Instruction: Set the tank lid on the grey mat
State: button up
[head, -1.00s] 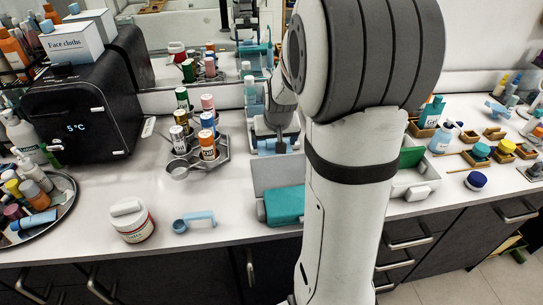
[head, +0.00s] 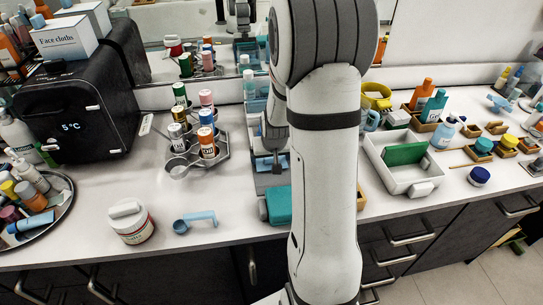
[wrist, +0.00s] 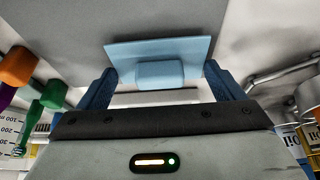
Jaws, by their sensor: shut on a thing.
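In the wrist view the tank lid (wrist: 158,50) is a light blue flat plate with a raised block handle. I cannot tell whether the lid touches the mat.
A teal box (head: 279,206) sits at the mat's front. A bottle rack (head: 180,165) stands to the left, with a blue scoop (head: 194,220) and a white jar (head: 130,222) nearer the front. A white tray (head: 398,178) is right of my arm.

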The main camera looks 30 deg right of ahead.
jog(key=shift+f, duration=0.1)
jog(key=o, duration=0.7)
jog(key=shift+o, duration=0.2)
jog(key=shift+r, duration=0.3)
jog(key=v, duration=1.1)
jog(key=s+a+r+n, duration=0.1)
jog(key=s+a+r, duration=0.2)
jog(key=s+a, duration=0.3)
jog(key=s+a+r+n+g+y, duration=0.1)
jog(key=s+a+r+n, duration=0.1)
jog(key=s+a, duration=0.4)
jog(key=s+r, duration=0.1)
jog(key=s, duration=0.4)
jog(key=shift+s+a, duration=0.25)
